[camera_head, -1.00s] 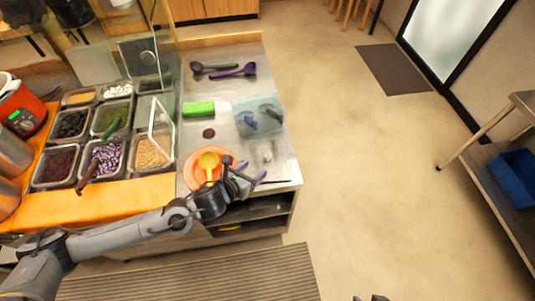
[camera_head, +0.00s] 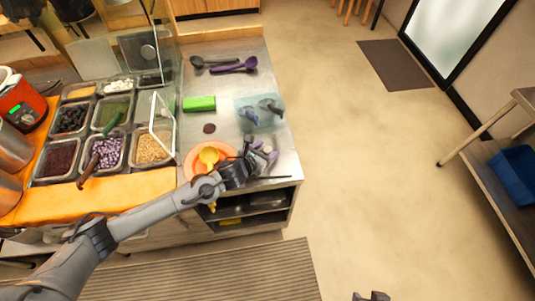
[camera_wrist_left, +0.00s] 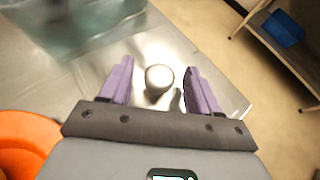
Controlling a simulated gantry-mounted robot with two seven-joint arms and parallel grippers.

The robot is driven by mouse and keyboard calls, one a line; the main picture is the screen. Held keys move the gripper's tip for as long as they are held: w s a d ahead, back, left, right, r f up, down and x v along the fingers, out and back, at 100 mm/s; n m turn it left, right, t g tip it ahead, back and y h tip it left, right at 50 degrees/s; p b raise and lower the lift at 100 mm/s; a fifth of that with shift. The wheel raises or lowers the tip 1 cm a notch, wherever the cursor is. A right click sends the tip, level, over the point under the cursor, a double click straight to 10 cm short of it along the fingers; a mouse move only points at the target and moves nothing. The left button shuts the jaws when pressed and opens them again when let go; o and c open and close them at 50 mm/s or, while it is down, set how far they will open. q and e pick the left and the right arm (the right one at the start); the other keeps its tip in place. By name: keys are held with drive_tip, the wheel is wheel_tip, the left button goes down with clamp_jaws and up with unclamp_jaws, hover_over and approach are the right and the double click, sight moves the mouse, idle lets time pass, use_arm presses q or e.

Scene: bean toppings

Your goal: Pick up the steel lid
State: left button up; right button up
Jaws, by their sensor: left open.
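My left gripper (camera_head: 264,156) reaches over the near right part of the steel counter in the head view. In the left wrist view its two purple fingers (camera_wrist_left: 159,72) are apart, with nothing gripped. The steel lid's pale round knob (camera_wrist_left: 158,77) shows between them in that view. The lid's rim blends into the shiny counter, and I cannot tell whether the fingers touch the lid. In the head view the gripper hides most of the lid. Tips of what looks like my right gripper (camera_head: 371,296) show at the bottom edge, too cut off to judge.
An orange plate (camera_head: 190,165) with a yellow ladle (camera_head: 209,156) lies left of the gripper. A clear bluish container (camera_head: 262,122) stands behind it. A green block (camera_head: 199,104) and dark and purple spoons (camera_head: 235,67) lie farther back. Topping trays (camera_head: 107,150) fill the left side.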

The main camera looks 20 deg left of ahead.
use_arm(q)
drive_tip(key=shift+w+d+f, duration=0.2)
drive_tip(key=shift+w+f, duration=0.1)
drive_tip(key=shift+w, duration=0.25)
drive_tip(key=shift+c, duration=0.2)
drive_tip(key=c, duration=1)
clamp_jaws()
drive_tip(key=shift+r, duration=0.15)
